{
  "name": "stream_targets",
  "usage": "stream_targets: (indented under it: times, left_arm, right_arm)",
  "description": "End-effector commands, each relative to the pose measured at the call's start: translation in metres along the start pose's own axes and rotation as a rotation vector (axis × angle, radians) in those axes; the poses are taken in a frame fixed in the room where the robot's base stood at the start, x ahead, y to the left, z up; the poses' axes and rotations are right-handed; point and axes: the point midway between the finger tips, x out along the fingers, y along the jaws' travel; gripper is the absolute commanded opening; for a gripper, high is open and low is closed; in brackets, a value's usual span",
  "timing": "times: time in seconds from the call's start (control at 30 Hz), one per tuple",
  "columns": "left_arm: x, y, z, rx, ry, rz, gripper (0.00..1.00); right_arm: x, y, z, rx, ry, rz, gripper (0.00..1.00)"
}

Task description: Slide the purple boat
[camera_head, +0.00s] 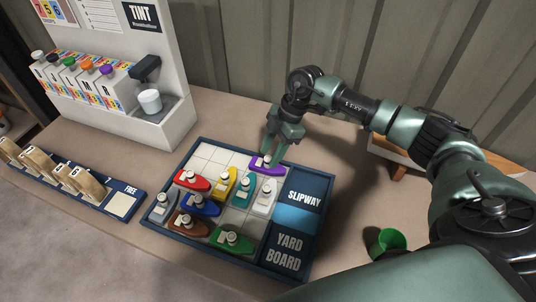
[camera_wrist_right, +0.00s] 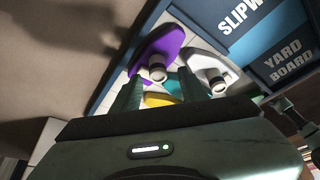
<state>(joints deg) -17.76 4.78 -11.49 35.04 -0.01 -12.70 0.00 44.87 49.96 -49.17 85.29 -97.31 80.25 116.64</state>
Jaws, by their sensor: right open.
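The purple boat (camera_head: 267,166) lies at the top edge of the yard board (camera_head: 190,244), beside the slipway panel (camera_head: 304,197). A white funnel stands on its deck. In the right wrist view the purple boat (camera_wrist_right: 157,54) is just beyond the fingertips. My right gripper (camera_head: 275,148) is open and empty, above the board's back edge, close to the purple boat. I cannot tell whether it touches the boat. The fingers also show in the right wrist view (camera_wrist_right: 165,92). My left gripper is not in view.
Beside the purple boat are a white boat (camera_head: 264,196), a teal boat (camera_head: 244,187) and a yellow boat (camera_head: 223,184). Red, blue, brown, grey and green boats fill other cells. A tint machine (camera_head: 180,105) stands at back left; a green cup (camera_head: 388,241) lies right.

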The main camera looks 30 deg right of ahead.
Motion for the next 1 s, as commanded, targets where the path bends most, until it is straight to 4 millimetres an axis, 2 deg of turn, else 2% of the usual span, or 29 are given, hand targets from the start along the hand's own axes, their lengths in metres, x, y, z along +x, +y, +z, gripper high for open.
stream_targets:
  times: [0.1, 0.2, 0.33, 0.5, 0.53, 0.67, 1.0]
  left_arm:
    - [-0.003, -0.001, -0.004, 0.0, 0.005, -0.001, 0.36]
    - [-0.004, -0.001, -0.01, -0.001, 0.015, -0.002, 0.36]
    - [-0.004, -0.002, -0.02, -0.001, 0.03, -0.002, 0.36]
    - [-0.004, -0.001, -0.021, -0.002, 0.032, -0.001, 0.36]
    - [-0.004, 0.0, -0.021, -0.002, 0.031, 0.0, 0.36]
    - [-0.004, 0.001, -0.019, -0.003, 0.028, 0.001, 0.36]
    - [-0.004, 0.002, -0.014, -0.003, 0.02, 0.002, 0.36]
  right_arm:
    - [0.015, -0.001, -0.001, 0.001, 0.001, -0.003, 0.43]
    - [0.022, 0.0, 0.0, 0.001, 0.0, -0.002, 0.43]
    - [0.026, 0.0, 0.0, 0.001, 0.0, 0.0, 0.43]
    - [0.026, 0.0, 0.0, 0.001, 0.0, 0.0, 0.43]
    - [0.026, 0.0, 0.0, 0.001, 0.0, 0.0, 0.38]
    - [0.026, 0.0, 0.0, 0.001, 0.0, 0.0, 0.02]
    - [0.025, 0.0, 0.0, 0.001, 0.0, 0.0, 0.0]
